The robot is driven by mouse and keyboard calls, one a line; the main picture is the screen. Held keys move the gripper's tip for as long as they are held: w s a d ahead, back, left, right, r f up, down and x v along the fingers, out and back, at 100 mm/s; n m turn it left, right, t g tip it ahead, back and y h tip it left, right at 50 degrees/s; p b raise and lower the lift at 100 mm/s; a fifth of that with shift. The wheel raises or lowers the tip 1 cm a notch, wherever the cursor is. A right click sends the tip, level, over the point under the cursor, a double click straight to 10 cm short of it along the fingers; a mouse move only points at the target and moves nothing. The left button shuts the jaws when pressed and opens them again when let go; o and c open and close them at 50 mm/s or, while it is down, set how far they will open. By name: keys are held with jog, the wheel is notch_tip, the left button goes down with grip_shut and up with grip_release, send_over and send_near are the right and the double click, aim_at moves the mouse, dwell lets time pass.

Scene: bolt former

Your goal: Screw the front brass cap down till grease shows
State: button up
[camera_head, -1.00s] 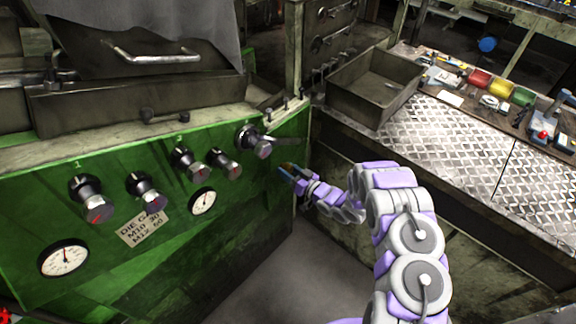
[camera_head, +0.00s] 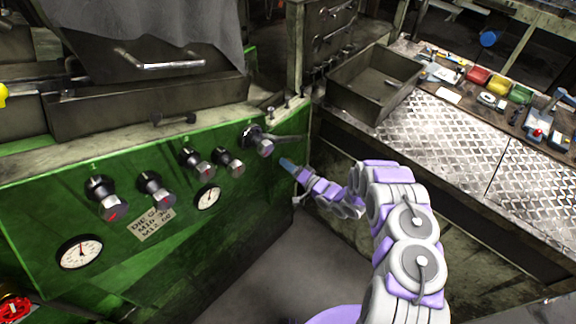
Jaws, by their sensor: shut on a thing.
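My gripper (camera_head: 288,165) is at the right end of the green front panel (camera_head: 228,215), below the lever knob (camera_head: 262,146). Its blue fingers are closed and point at the panel. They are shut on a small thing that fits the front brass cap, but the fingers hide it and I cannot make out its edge. No grease can be made out at this size. My arm comes in from the lower right.
Several black knobs with silver ends (camera_head: 107,198) stick out of the panel, with a gauge (camera_head: 80,252) and a smaller gauge (camera_head: 208,197) below. A red handwheel (camera_head: 12,308) is at the lower left. A metal tray (camera_head: 372,88) sits on the bench at right.

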jog(key=shift+w+d+m, duration=0.1)
jog(key=shift+d+m, duration=0.05)
jog(key=shift+m, duration=0.35)
jog(key=o, duration=1)
jog(key=shift+f, duration=0.1)
jog(key=v, duration=1.7)
jog(key=shift+d, duration=0.2)
